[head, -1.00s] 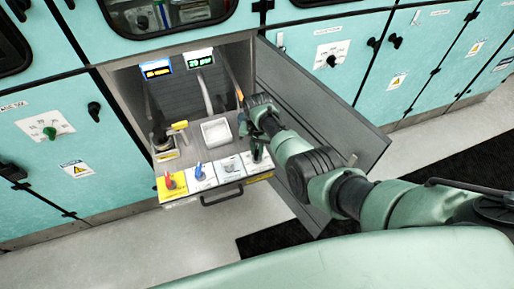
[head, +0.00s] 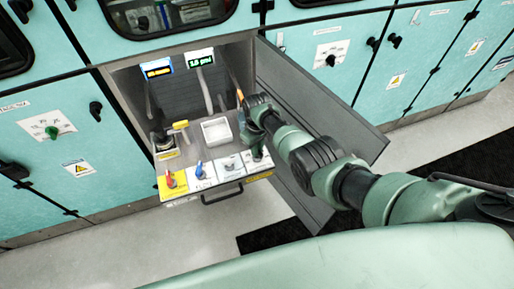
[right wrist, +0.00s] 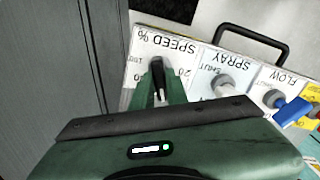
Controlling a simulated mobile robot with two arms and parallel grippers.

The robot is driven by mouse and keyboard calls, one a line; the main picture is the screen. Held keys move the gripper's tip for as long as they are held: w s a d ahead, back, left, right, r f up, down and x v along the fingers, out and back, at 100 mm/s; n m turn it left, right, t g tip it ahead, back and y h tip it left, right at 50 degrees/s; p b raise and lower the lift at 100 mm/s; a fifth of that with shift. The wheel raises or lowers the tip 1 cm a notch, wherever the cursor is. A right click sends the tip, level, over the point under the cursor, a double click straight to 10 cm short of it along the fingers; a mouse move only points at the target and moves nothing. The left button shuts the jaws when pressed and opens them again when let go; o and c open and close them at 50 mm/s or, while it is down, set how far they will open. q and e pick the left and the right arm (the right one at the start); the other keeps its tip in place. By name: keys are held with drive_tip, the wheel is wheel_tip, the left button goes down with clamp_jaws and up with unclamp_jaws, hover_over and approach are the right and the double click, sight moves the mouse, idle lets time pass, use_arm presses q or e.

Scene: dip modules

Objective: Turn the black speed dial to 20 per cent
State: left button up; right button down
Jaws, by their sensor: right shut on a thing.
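The black speed dial (right wrist: 157,66) sits on a white plate (right wrist: 147,44) marked SPEED %, which appears upside down in the right wrist view. My right gripper (right wrist: 160,88) is shut on the dial, with its fingers on both sides of it. A 20 mark shows right of the dial; part of the scale is hidden by the fingers. In the head view my right gripper (head: 255,143) reaches down to the right end of the drawer's control panel, where the dial (head: 258,153) is mostly hidden. My left gripper is not in view.
Beside the dial are a grey spray knob (head: 229,166), a blue flow handle (head: 199,169) and a red-orange handle (head: 171,180) on yellow. Two lit displays (head: 201,58) stand behind. The open drawer door (head: 318,103) is close to my right arm. A black drawer handle (right wrist: 254,38) projects in front.

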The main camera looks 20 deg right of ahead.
drive_tip(key=n, duration=1.2)
drive_tip(key=shift+n, duration=0.4)
idle(0.3)
drive_tip(key=c, duration=1.4)
unclamp_jaws()
drive_tip(key=shift+r, duration=0.45)
drive_tip(key=shift+r+p, duration=0.6)
drive_tip(key=shift+r, duration=2.8)
